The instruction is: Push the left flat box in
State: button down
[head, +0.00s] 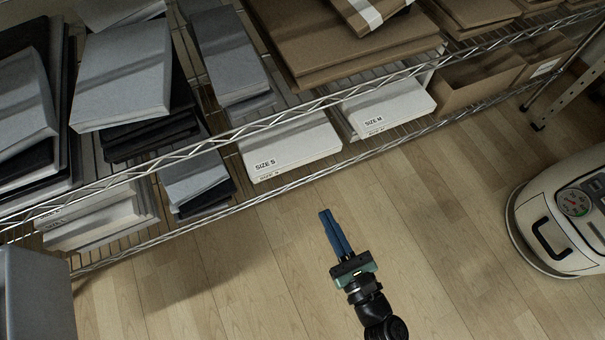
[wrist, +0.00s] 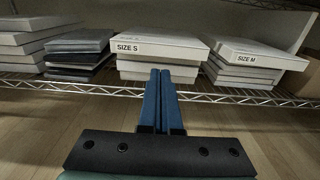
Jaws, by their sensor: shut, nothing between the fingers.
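The flat white box marked SIZE S (head: 292,145) lies on top of a stack on the lower wire shelf. It also shows in the wrist view (wrist: 160,48), where its front edge juts out past the boxes under it. A white box marked SIZE M (head: 395,103) lies to its right, and also shows in the wrist view (wrist: 262,56). My gripper (head: 328,214) has its blue fingers shut with nothing between them. It is over the floor in front of the shelf, apart from the SIZE S box. In the wrist view the fingertips (wrist: 163,73) overlap the stack below that box.
The wire shelf edge (wrist: 150,92) runs across the front. Grey and dark flat packs (head: 196,180) and more white boxes (head: 100,222) lie to the left. A cream machine (head: 560,215) stands at right. The wooden floor between is clear.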

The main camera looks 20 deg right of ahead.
jog(key=b, duration=0.5)
send_near(290, 148)
jog(key=shift+w+d+f, duration=0.1)
jog(key=shift+w+f, duration=0.25)
jog(key=shift+w, duration=0.2)
jog(key=shift+w+d+f, duration=0.1)
jog(key=shift+w+f, duration=0.25)
jog(key=shift+w, duration=0.2)
jog(key=shift+w+r, duration=0.1)
jog(key=shift+w, duration=0.35)
jog(key=w+b, duration=0.1)
jog(key=w, duration=0.6)
jog(key=shift+w+a+b, duration=0.2)
jog(key=shift+w+b, duration=0.15)
jog(key=shift+s, duration=0.1)
